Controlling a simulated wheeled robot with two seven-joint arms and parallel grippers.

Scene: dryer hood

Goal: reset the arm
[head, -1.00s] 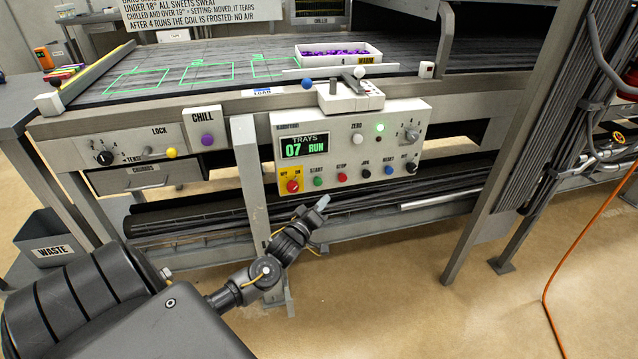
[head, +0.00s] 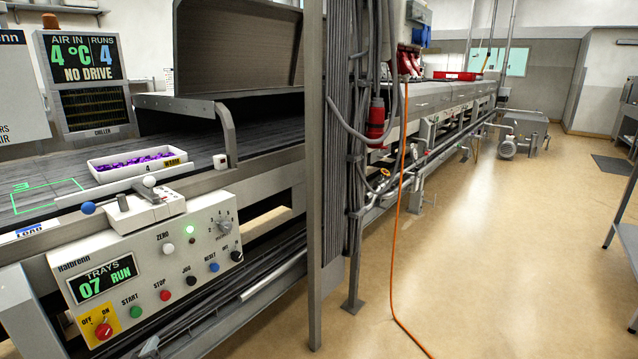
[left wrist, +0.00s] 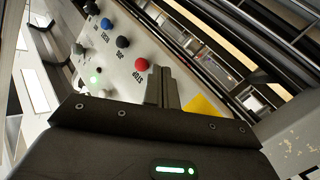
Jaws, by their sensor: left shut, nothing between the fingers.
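My left gripper (left wrist: 164,86) shows in the left wrist view with its fingers together and nothing between them. It points at the control panel (left wrist: 128,82), close to the red button (left wrist: 141,64) and the yellow plate (left wrist: 203,108); whether it touches the panel I cannot tell. In the head view only a small grey tip of the gripper (head: 149,346) shows at the bottom left, below the panel (head: 125,254). The rest of my left arm is out of that view. My right gripper is not in view.
A white tray (head: 110,174) of purple sweets stands on the belt. A grey post (head: 315,200) and an orange hose (head: 396,250) are to the right. Open floor lies beyond.

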